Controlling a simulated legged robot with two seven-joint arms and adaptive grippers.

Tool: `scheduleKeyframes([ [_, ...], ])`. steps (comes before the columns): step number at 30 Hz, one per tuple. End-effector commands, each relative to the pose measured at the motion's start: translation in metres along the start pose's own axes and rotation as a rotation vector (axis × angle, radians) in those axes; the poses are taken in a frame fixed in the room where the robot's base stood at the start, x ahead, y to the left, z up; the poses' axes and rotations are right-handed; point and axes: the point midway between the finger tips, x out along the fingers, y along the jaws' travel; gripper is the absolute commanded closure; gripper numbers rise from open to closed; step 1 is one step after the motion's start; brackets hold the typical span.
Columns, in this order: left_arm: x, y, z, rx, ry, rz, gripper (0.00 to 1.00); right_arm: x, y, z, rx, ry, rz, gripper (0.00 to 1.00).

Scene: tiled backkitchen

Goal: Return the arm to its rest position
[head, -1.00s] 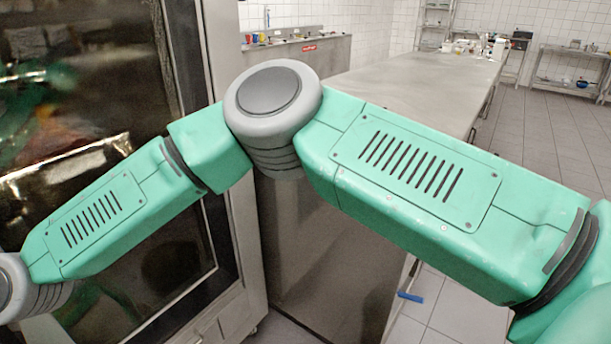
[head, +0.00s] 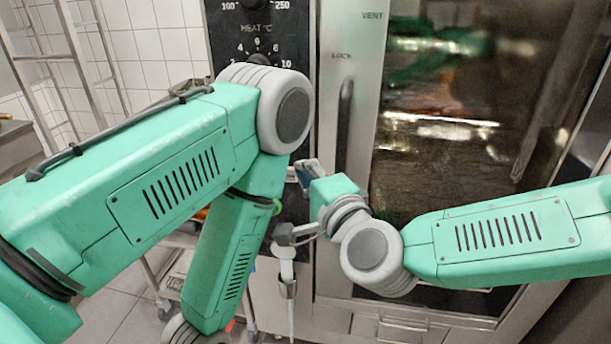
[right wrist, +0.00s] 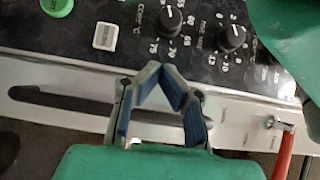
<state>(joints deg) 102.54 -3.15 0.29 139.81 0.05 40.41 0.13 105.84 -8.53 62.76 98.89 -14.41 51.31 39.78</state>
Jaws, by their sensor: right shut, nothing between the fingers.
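My right arm comes in from the right of the head view and bends at a grey wrist joint in front of the oven.
The oven's dark glass door (head: 440,130) has an upright handle (head: 344,125). The control panel (head: 235,40) carries dials. A white nozzle (head: 286,270) hangs in a holder at the oven front. A metal rack (head: 75,50) stands at the left. Some floor (head: 110,315) is clear.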

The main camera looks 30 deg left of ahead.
Motion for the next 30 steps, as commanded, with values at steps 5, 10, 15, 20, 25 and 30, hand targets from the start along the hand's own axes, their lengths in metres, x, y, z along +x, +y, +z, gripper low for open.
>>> scheduleKeyframes([
  [5, -0.001, -0.001, 0.001, -0.001, -0.001, -0.001, 0.6, -0.017, -0.002, 0.008, 0.002, -0.002, -0.004, 1.0],
  [10, -0.001, 0.0, 0.001, -0.001, -0.002, 0.0, 0.6, -0.025, -0.003, 0.006, 0.006, -0.001, -0.009, 1.0],
  [15, -0.001, 0.0, 0.001, 0.0, -0.001, 0.0, 0.6, -0.034, 0.024, 0.005, -0.03, -0.01, 0.047, 1.0],
  [20, -0.001, 0.0, 0.001, 0.0, -0.001, 0.0, 0.6, -0.072, 0.111, -0.001, -0.155, -0.046, 0.239, 1.0],
  [25, -0.001, 0.0, 0.001, -0.001, -0.001, 0.0, 0.6, -0.15, 0.214, -0.02, -0.305, -0.108, 0.502, 1.0],
  [30, -0.001, 0.0, 0.0, -0.001, -0.001, 0.0, 0.6, -0.253, 0.294, -0.045, -0.419, -0.183, 0.765, 1.0],
])
